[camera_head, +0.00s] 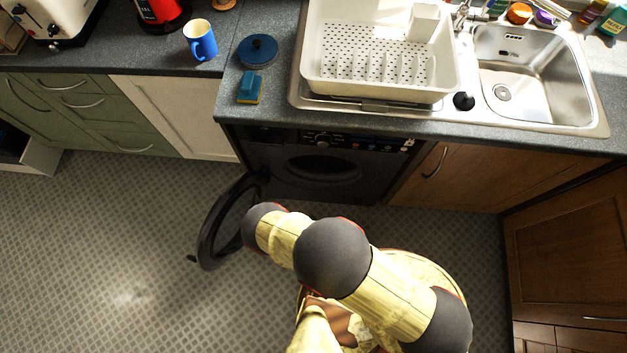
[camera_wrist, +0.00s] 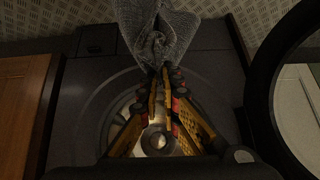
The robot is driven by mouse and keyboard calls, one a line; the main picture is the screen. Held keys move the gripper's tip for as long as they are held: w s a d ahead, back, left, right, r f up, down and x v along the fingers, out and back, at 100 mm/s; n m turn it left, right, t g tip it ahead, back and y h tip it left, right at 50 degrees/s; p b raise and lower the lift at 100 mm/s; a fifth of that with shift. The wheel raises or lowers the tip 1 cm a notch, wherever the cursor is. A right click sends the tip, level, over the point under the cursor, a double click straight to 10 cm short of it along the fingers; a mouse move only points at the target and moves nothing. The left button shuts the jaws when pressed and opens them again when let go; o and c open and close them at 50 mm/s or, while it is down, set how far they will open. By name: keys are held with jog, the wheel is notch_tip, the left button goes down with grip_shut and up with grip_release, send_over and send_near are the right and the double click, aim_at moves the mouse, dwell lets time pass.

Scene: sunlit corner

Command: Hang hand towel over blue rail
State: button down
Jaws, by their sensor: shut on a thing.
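In the wrist view, my gripper (camera_wrist: 160,75) is shut on a grey, textured hand towel (camera_wrist: 190,35). The towel is bunched at the fingertips and spreads beyond them toward the top of the picture. It hangs in front of the dark washing machine front (camera_wrist: 75,110), and I cannot tell whether it touches it. In the head view, my arm covers the area in front of the washing machine (camera_head: 325,170), and neither my gripper nor the towel shows there. I see no blue rail in either view.
The washing machine's round door (camera_head: 212,232) stands open to the left; it also shows at the wrist view's right edge (camera_wrist: 262,75). The counter holds a blue mug (camera_head: 200,40), a blue-lidded pot (camera_head: 258,50), a sponge (camera_head: 249,88) and a white dish rack (camera_head: 380,95). Floor (camera_head: 90,260) at left is clear.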

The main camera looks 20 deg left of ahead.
notch_tip(320, 180, up, 27)
jog(key=p, duration=1.7)
jog(key=shift+f+p, duration=0.2)
jog(key=shift+p, duration=0.2)
